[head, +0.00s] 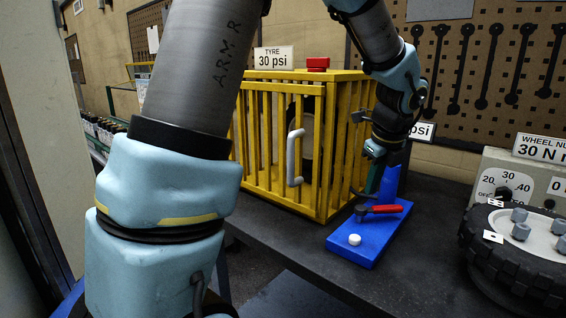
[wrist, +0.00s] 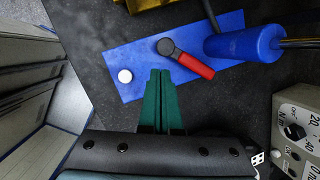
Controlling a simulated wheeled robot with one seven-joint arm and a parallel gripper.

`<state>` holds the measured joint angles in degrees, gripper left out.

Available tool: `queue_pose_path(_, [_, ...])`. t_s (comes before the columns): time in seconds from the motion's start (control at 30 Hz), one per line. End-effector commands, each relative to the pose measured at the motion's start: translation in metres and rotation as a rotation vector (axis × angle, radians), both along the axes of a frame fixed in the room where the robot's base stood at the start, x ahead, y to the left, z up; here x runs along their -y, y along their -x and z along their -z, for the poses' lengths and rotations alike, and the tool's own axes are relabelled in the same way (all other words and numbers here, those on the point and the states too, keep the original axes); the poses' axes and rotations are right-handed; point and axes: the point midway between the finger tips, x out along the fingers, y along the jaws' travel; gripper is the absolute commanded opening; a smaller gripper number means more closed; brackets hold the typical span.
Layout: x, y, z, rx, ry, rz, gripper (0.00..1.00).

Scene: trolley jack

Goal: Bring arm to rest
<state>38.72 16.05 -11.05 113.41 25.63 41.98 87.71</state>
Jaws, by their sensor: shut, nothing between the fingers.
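My gripper (wrist: 160,78) has green fingers, which are shut with nothing between them. In the head view my gripper (head: 370,186) points down just above the blue trolley jack base (head: 362,244). The jack base (wrist: 128,50) also shows in the wrist view, with the fingertips over its near edge. A red-handled lever (head: 384,209) with a dark pivot sits on the base, close beside the fingers. A round white button (head: 354,240) is at the base's near end. I cannot tell whether the fingertips touch anything.
A yellow barred cage (head: 330,150) with a pale handle (head: 295,158) stands behind and left of the jack. A wheel with a black tyre (head: 500,262) and a grey dial box (head: 500,185) are at right. The dark bench top (head: 420,262) between them is clear.

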Motion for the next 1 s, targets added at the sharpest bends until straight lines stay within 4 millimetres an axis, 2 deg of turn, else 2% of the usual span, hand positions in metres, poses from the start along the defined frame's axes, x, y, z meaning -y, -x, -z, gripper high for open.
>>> queue_pose_path(0.03, [-0.034,-0.006,0.006,-0.02,0.045,-0.191,0.0])
queue_pose_path(0.1, [-0.078,-0.008,0.016,-0.048,0.121,-0.491,0.0])
queue_pose_path(0.17, [-0.113,-0.006,0.024,-0.067,0.186,-0.75,0.0])
queue_pose_path(0.3, [-0.19,0.01,0.042,-0.094,0.33,-1.368,0.0])
queue_pose_path(0.4, [-0.235,0.028,0.053,-0.097,0.424,-1.783,0.0])
queue_pose_path(0.5, [-0.268,0.046,0.061,-0.092,0.5,-2.126,0.0])
queue_pose_path(0.6, [-0.287,0.06,0.066,-0.083,0.553,-2.364,0.0])
queue_pose_path(0.7, [-0.297,0.067,0.069,-0.077,0.584,-2.496,0.0])
queue_pose_path(1.0, [-0.299,0.07,0.07,-0.074,0.593,-2.541,0.0])
